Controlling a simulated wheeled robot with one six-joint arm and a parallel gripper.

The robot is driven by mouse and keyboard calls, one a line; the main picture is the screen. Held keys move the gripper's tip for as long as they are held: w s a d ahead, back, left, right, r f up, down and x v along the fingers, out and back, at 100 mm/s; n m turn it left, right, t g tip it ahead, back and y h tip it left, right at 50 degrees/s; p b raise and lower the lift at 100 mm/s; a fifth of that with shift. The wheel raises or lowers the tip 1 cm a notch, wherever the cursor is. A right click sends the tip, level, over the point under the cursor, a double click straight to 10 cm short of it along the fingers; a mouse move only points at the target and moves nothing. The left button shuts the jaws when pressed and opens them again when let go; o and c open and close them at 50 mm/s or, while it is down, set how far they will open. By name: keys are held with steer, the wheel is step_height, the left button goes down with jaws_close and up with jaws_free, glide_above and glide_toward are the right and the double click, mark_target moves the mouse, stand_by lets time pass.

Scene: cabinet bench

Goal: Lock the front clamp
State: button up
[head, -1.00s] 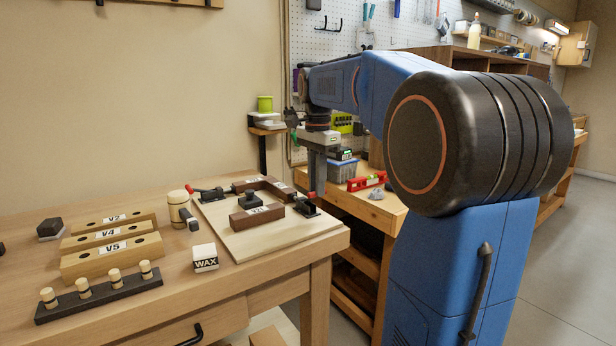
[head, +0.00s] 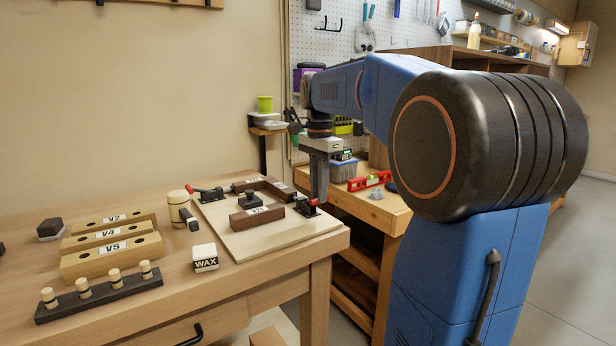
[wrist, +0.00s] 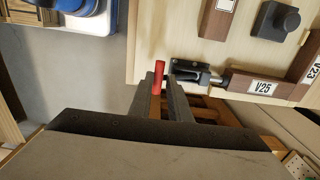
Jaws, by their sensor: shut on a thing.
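The front clamp (head: 304,209) is a small dark toggle clamp with a red handle at the right edge of the light board (head: 285,235). My gripper (head: 317,200) points down over it. In the wrist view the clamp (wrist: 190,70) lies just beyond the fingertips, and its red handle (wrist: 159,72) sits between the two fingers of my gripper (wrist: 160,84), which are shut on it. The clamp's metal plunger points toward the dark wooden bar labelled V25 (wrist: 262,87). The fingers partly hide the handle in the head view.
A second red-handled clamp (head: 207,193) is at the board's back left. Open floor lies beyond the board's edge.

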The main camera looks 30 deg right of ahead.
steer(key=shift+f, duration=0.15)
steer(key=shift+s+f, duration=0.15)
steer(key=o, duration=0.6)
steer(key=shift+r, duration=3.55)
